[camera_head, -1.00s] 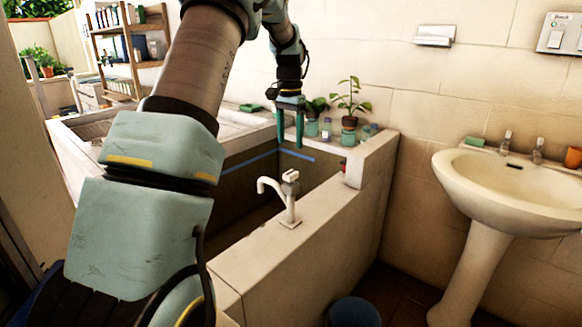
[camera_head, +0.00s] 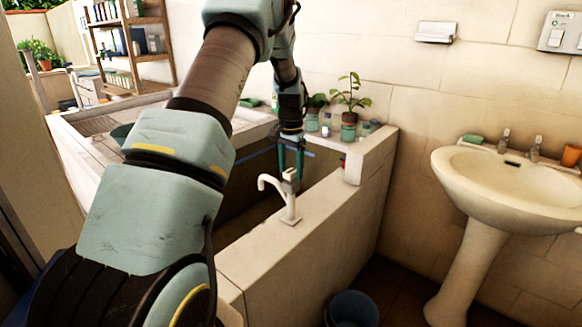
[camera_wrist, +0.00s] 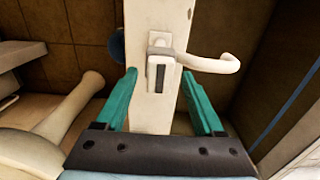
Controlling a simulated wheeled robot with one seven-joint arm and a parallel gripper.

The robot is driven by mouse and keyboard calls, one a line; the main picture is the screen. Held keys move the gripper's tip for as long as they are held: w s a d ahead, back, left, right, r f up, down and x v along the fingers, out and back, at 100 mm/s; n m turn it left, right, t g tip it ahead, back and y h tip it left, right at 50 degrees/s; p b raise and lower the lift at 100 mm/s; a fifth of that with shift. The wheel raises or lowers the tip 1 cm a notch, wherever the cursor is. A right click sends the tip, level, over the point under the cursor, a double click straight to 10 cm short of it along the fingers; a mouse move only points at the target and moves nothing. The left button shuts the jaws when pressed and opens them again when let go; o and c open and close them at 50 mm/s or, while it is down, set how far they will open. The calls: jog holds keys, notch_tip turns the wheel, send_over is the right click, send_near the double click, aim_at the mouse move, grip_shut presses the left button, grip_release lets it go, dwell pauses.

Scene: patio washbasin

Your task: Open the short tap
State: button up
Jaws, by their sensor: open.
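The white tap (camera_head: 288,203) stands on the front wall of the tank, its curved spout pointing left in the head view. Its handle (camera_head: 290,174) is a small block on top. In the wrist view the tap (camera_wrist: 162,72) is seen from above, with the spout (camera_wrist: 215,65) pointing right. My gripper (camera_head: 290,166) points down just above the tap, its teal fingers spread. In the wrist view my gripper (camera_wrist: 160,76) is open, one finger on each side of the tap's handle. I cannot tell whether either finger touches it. Nothing is held.
The tank wall (camera_head: 270,250) runs under the tap. Potted plants and jars (camera_head: 348,125) stand on the far ledge. A washbasin (camera_head: 510,190) with two small taps is at right. A blue bucket (camera_head: 352,310) stands on the floor in front.

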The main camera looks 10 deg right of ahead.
jog(key=shift+c, duration=0.2)
grip_shut()
dwell(0.3)
jog(key=shift+n, duration=0.3)
jog(key=n, duration=0.3)
jog(key=shift+n, duration=0.3)
jog(key=n, duration=0.4)
jog(key=shift+n, duration=0.3)
jog(key=n, duration=0.4)
jog(key=shift+n, duration=0.3)
jog(key=shift+n+p, duration=0.35)
jog(key=shift+n, duration=1.85)
